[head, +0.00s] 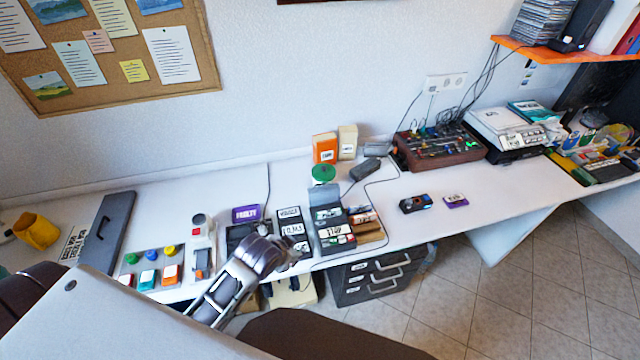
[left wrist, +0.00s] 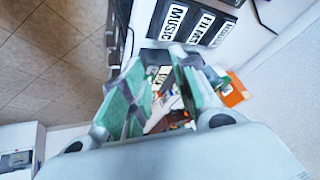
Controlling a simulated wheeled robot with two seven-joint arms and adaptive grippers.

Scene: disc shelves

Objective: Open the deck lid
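A grey unit (head: 324,214), which looks like the deck, stands near the front edge of the white table in the head view. A white label reading like STOP is on its front part; I cannot tell its lid's position for sure. My left gripper (head: 297,252) is just left of and in front of it. In the left wrist view the green-padded fingers (left wrist: 160,90) stand apart, with no object clearly held between them. A dark labelled part (left wrist: 155,62) and small coloured items show beyond the fingertips. My right gripper is not in view.
Dark boxes labelled MUSIC (left wrist: 174,20) and FILMS (head: 292,229) stand left of the grey unit in the head view. A green round item (head: 323,173) and an orange box (head: 325,148) are behind. A button panel (head: 150,268) lies left.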

